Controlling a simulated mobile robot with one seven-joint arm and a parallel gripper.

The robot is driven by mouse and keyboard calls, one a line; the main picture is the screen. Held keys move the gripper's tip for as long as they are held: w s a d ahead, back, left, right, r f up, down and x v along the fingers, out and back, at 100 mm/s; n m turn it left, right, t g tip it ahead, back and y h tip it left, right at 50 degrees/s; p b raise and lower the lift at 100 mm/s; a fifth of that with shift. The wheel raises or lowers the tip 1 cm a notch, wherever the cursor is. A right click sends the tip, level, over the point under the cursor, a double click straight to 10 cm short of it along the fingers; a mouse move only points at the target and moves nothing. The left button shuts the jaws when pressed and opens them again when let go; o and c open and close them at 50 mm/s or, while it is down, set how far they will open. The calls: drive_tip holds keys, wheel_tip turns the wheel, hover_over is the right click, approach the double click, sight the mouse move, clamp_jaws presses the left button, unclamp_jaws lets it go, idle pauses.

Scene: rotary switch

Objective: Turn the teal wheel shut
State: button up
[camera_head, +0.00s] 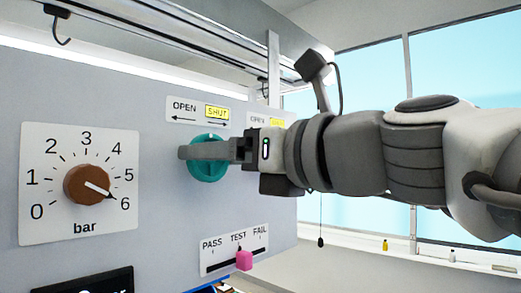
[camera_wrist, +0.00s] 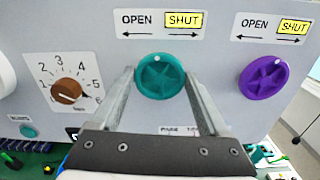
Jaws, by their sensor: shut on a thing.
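The teal wheel (camera_head: 208,172) is on the grey upright panel, under a plate (camera_head: 198,110) reading OPEN with a left arrow and SHUT, in yellow, with a right arrow. My gripper (camera_wrist: 159,70) is shut on the wheel's rim, one finger at each side. In the head view my gripper (camera_head: 190,152) reaches in from the right, and a finger hides the wheel's upper part.
A brown bar dial (camera_head: 87,184) is left of the wheel, its pointer near 6. A purple wheel (camera_wrist: 264,77) with its own OPEN/SHUT plate (camera_wrist: 273,40) is close on the right. A PASS/TEST/FAIL slider with a pink knob (camera_head: 244,260) is below.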

drive_tip(key=shift+f+m, duration=0.1)
drive_tip(key=shift+m, duration=0.5)
drive_tip(key=o, duration=1.2)
drive_tip(key=shift+o, duration=0.2)
drive_tip(key=shift+d, duration=0.1)
drive_tip(key=b+v, duration=0.2)
drive_tip(key=v, duration=1.5)
drive_tip(key=shift+b, duration=0.4)
drive_tip(key=shift+d, duration=0.15)
